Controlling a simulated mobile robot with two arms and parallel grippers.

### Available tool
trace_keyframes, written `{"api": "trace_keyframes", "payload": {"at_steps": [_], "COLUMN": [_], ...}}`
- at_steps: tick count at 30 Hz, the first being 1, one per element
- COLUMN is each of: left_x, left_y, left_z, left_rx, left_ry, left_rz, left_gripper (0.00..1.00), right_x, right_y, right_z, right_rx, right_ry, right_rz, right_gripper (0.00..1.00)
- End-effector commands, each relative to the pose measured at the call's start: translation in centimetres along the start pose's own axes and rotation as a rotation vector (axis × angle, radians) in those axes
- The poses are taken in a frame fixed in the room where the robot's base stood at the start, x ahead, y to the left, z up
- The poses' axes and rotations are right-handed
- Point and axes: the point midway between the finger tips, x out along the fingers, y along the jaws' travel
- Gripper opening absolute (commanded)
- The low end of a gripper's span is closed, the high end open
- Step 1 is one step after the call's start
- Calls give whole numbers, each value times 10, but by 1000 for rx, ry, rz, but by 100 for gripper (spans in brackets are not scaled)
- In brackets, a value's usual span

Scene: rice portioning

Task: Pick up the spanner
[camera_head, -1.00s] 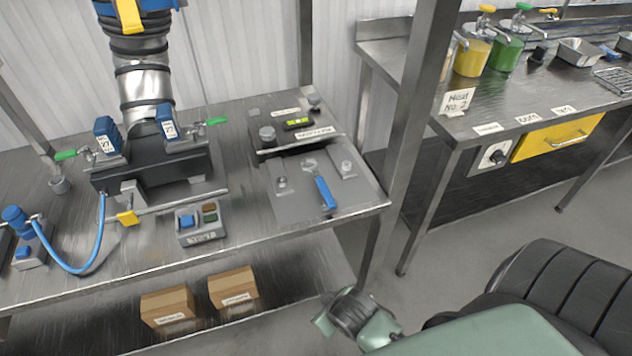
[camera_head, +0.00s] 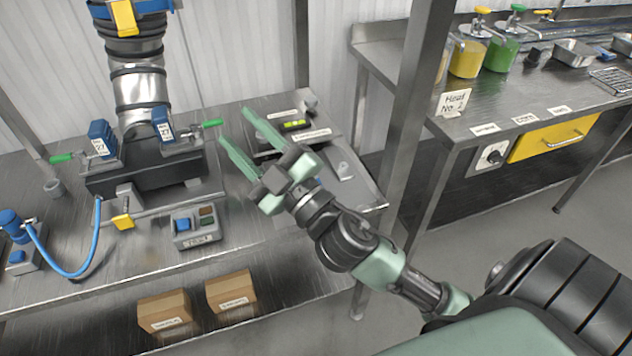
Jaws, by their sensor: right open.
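The spanner lies on a grey plate (camera_head: 366,190) on the steel bench. It is almost wholly hidden behind my right gripper and wrist; only a small bit of its blue handle (camera_head: 318,181) seems to show beside the wrist. My right gripper (camera_head: 234,125) is open, with two long green fingers apart and nothing between them. The fingers point up and left over the bench, past the spanner's spot, and the palm is in front of it. I cannot tell how high the gripper is above the plate. My left gripper is not in view.
A black machine base (camera_head: 150,178) with green-handled valves stands left on the bench. A small button box (camera_head: 196,228) sits near the front edge. A raised block with a spirit level (camera_head: 295,125) is behind the plate. A steel post (camera_head: 405,120) rises at right.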

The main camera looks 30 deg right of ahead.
Motion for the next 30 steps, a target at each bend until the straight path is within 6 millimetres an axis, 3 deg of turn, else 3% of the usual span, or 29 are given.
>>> {"api": "trace_keyframes", "payload": {"at_steps": [1, 3, 5, 7, 8, 10, 13, 15, 19, 21, 24, 27, 30], "left_x": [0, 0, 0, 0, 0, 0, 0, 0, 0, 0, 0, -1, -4], "left_y": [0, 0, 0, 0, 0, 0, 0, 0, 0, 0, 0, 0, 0], "left_z": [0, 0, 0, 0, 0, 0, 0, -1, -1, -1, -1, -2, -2], "left_rx": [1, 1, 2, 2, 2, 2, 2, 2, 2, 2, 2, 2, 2], "left_ry": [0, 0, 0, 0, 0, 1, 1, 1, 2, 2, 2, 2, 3], "left_rz": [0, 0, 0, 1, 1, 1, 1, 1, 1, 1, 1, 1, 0], "left_gripper": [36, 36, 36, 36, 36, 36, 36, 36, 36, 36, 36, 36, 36], "right_x": [9, 7, -4, -23, -31, -50, -69, -76, -85, -89, -94, -96, -97], "right_y": [-4, -26, -55, -91, -106, -132, -138, -118, -56, -25, 4, 12, 7], "right_z": [-39, -86, -108, -111, -104, -69, 9, 66, 145, 169, 187, 197, 207], "right_rx": [-102, -256, -398, -579, -660, -855, -1124, -1280, -1475, -1530, -1568, -1577, -1577], "right_ry": [182, 429, 607, 770, 821, 891, 855, 748, 468, 330, 195, 140, 136], "right_rz": [-40, -140, -262, -441, -529, -756, -1097, -1316, -1617, -1717, -1797, -1829, -1834], "right_gripper": [44, 44, 44, 44, 44, 44, 44, 44, 44, 44, 44, 44, 44]}}
